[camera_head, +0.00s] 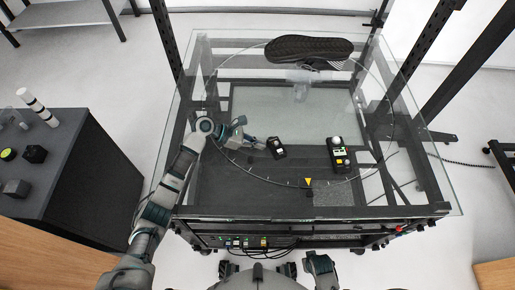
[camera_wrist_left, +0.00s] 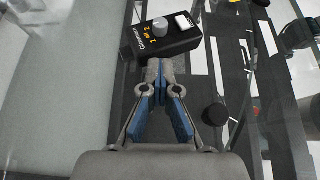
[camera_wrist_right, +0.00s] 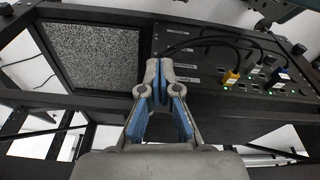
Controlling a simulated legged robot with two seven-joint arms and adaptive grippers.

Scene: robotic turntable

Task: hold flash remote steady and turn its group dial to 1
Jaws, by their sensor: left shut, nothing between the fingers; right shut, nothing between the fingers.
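The flash remote (camera_head: 276,148) is a small black box on the glass turntable, just right of my left gripper (camera_head: 262,145). In the left wrist view the remote (camera_wrist_left: 187,42) lies tilted just beyond my left fingertips (camera_wrist_left: 160,66). That view shows its grey round dial (camera_wrist_left: 162,26), a white button and orange markings, including a 1 and a 2. I cannot tell the dial's exact setting. My left fingers are closed and empty; whether they touch the remote's edge is unclear. My right gripper (camera_wrist_right: 160,66) is closed and empty, in front of the table frame, away from the remote.
A second black device (camera_head: 340,157) with a green screen and yellow parts stands right of the remote. A black shoe (camera_head: 308,48) rests on a clear stand at the back. Cables plug into a panel (camera_wrist_right: 225,75) below the glass. A dark side table (camera_head: 60,165) is at left.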

